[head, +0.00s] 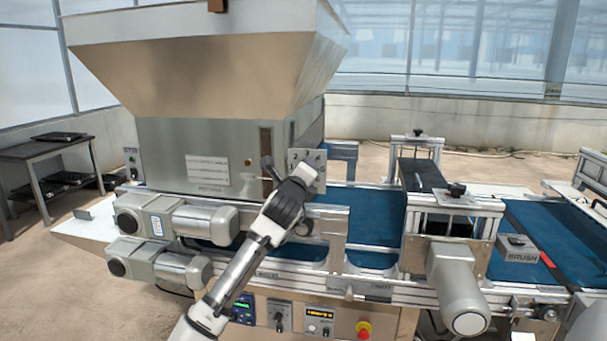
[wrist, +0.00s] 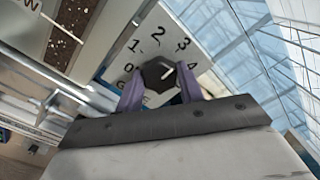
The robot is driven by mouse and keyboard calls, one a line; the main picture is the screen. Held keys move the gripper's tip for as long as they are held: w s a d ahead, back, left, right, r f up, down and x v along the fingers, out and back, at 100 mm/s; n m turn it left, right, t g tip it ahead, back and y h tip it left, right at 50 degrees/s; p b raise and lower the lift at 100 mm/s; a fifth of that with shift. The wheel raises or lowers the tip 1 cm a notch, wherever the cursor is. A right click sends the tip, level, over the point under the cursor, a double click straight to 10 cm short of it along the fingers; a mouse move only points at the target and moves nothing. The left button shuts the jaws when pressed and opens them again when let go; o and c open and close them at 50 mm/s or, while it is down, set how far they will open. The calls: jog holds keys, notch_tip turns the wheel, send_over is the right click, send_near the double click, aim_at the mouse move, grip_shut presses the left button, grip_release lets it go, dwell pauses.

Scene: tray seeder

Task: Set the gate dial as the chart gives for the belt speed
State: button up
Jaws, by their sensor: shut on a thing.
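The gate dial is a dark faceted knob (wrist: 158,72) on a light plate marked 0 to 4 in the wrist view. A white line on the knob points up and right, toward the 3 to 4 side; its exact setting is hard to tell. My gripper (wrist: 160,88) is shut on the knob, with a purple finger on either side. Lettering below the knob is partly hidden by the fingers. In the head view my gripper (head: 305,172) is at the dial plate (head: 308,156) on the hopper's side, and hides the knob. A white label (head: 208,171) on the hopper is too small to read.
Below the belt, a panel carries a green display (head: 243,304), a yellow display (head: 321,313) and a red button (head: 363,329); the display text is unreadable. Motors (head: 205,222) stick out left of my arm.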

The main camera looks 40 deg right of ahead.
jog(key=shift+d+f, duration=0.1)
jog(key=o, duration=1)
jog(key=shift+s, duration=0.1)
jog(key=b+v, duration=0.4)
jog(key=v, duration=0.9)
jog(key=shift+s+a, duration=0.2)
jog(key=shift+a, duration=0.2)
